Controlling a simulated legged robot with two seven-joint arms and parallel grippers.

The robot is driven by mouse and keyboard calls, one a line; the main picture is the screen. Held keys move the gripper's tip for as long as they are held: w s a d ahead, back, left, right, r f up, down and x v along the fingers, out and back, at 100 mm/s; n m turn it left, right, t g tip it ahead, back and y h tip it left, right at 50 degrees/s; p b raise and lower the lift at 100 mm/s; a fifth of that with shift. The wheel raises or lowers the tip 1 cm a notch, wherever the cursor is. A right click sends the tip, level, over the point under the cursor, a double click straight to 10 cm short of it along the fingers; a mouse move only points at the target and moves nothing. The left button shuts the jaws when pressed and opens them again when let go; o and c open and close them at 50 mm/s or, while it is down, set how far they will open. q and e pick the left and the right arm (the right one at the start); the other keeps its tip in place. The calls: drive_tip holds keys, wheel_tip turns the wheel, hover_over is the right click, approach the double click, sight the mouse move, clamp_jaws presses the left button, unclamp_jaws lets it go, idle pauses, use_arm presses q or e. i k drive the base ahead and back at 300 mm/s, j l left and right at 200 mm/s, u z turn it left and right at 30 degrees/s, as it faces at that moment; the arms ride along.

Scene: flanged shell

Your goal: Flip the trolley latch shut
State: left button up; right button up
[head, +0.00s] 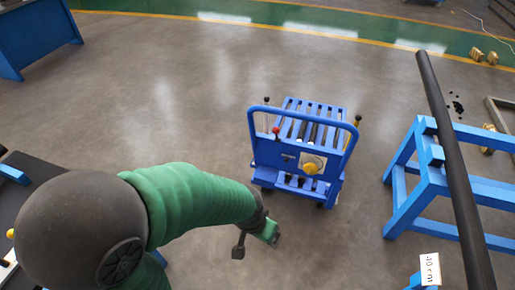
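The blue trolley (268,150) stands on the floor right of the picture's middle, with a looped handle frame and a slatted roller top. A yellow knob (310,168) sits by a pale square on its near panel. My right gripper is out of view.
A blue stand (408,195) with a long dark bar (455,160) across it is right of the trolley. A tag (430,269) is at lower right. A blue bench (35,35) is at upper left. Floor between bench and trolley is clear.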

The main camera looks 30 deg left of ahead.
sight(285, 160)
drive_tip(key=u, duration=0.75)
drive_tip(key=i+j+u, duration=0.4)
drive_tip(key=i+u, duration=0.35)
